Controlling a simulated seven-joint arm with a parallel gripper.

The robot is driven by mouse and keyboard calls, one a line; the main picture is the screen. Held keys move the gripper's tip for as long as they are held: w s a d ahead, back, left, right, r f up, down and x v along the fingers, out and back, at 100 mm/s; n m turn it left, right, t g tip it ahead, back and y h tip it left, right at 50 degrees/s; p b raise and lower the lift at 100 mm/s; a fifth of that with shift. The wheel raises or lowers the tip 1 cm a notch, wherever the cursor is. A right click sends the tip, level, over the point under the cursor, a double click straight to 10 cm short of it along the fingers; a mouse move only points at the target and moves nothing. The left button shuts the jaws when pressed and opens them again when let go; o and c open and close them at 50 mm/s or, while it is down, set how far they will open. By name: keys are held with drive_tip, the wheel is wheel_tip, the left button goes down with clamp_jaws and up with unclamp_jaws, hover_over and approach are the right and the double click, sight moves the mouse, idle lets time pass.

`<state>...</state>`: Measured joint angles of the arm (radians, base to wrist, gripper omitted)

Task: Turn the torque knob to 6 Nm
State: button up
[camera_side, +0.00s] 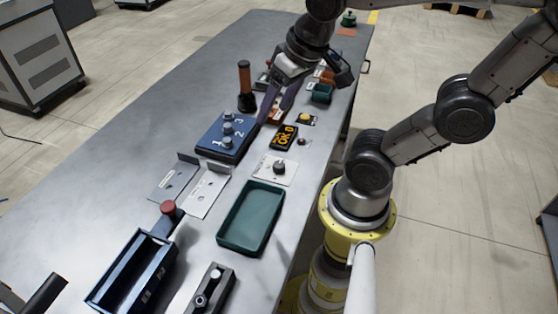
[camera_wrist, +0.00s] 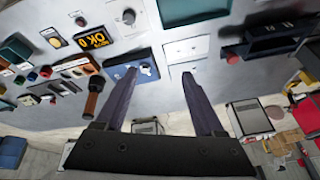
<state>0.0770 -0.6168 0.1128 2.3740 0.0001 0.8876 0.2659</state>
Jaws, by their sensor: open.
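A dark round knob (camera_side: 279,167) stands on a white plate (camera_side: 266,175), right of the blue block; I take it for the torque knob. In the wrist view the knob (camera_wrist: 128,17) shows near the top edge. Its pointer and scale are too small to read. A black display (camera_side: 284,138) with yellow characters, seemingly "OK 0", lies just beyond the plate; it also shows in the wrist view (camera_wrist: 92,40). My gripper (camera_side: 274,106) is open and empty above the table, beyond the knob and near the blue block. Its two fingers (camera_wrist: 160,72) are spread in the wrist view.
A blue block (camera_side: 222,144) marked 1, 2, 3 carries round studs. A brown-handled tool (camera_side: 245,85) stands upright behind it. Nearby are a green tray (camera_side: 233,239), metal brackets (camera_side: 205,195), a red-topped post (camera_side: 168,208) and a dark blue bin (camera_side: 105,290). The table's left side is clear.

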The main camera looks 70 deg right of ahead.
drive_tip(key=w+d+f+m+g, duration=0.2)
drive_tip(key=d+f+m, duration=0.1)
drive_tip(key=f, duration=0.1)
drive_tip(key=m+g, duration=0.2)
approach(279, 164)
wheel_tip(279, 164, down, 9)
drive_tip(key=shift+w+d+r, duration=0.1)
drive_tip(key=shift+w+r, duration=0.05)
clamp_jaws()
idle(0.3)
